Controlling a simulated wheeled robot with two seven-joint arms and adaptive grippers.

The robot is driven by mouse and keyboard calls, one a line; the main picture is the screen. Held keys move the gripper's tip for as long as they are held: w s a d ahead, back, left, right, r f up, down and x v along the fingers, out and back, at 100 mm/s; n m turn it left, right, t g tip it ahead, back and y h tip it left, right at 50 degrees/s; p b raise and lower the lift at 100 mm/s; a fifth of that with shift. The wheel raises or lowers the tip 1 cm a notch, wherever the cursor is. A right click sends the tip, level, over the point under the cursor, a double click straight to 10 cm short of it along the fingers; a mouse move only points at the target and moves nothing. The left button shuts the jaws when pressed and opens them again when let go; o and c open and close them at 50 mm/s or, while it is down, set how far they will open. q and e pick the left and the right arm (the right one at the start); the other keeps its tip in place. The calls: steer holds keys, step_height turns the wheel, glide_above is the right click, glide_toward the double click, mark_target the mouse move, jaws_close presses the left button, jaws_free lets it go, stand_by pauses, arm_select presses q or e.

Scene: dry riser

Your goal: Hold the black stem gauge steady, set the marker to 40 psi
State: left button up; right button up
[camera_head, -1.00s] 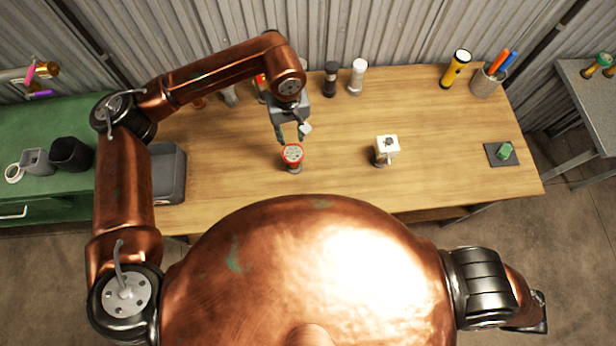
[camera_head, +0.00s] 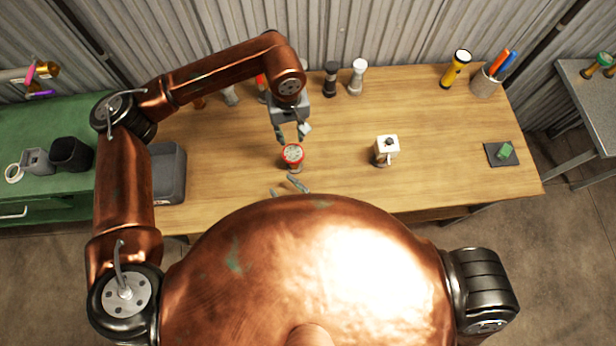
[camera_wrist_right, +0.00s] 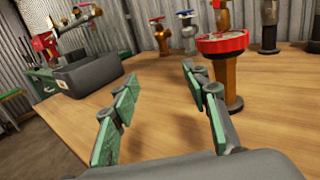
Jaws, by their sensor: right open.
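A gauge with a red rim and pale face (camera_head: 292,153) stands upright on the table. In the right wrist view the red-rimmed gauge (camera_wrist_right: 222,43) shows a brownish stem; I see no clearly black stem on it. My left gripper (camera_head: 291,132) is open just behind the gauge, apart from it as far as I can tell. My right gripper (camera_head: 287,189) shows only its fingertips, in front of the gauge past my body. In its wrist view the right gripper (camera_wrist_right: 158,85) is open and empty, with the gauge beyond its right finger. Any marker on the dial is too small to tell.
A white-headed device (camera_head: 386,147) stands to the right. A green piece on a dark mat (camera_head: 490,158) lies far right. Several fittings, a yellow flashlight (camera_head: 456,69) and a pen cup (camera_head: 486,84) line the back. A grey bin (camera_head: 168,172) is left.

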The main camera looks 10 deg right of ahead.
mark_target(295, 161)
steer(key=w+d+f, duration=0.1)
steer(key=d, duration=0.1)
steer(key=w+d+f+m+h, duration=0.1)
steer(key=d, duration=0.1)
steer(key=w+d+f+t+h, duration=0.1)
steer(key=d, duration=0.1)
steer(key=shift+w+d+m, duration=0.2)
steer(key=shift+d+m, duration=0.1)
steer(key=shift+w+d+f, duration=0.1)
steer(key=shift+w+d, duration=0.25)
steer(key=shift+d, duration=0.05)
steer(key=shift+x, duration=3.75)
jaws_close()
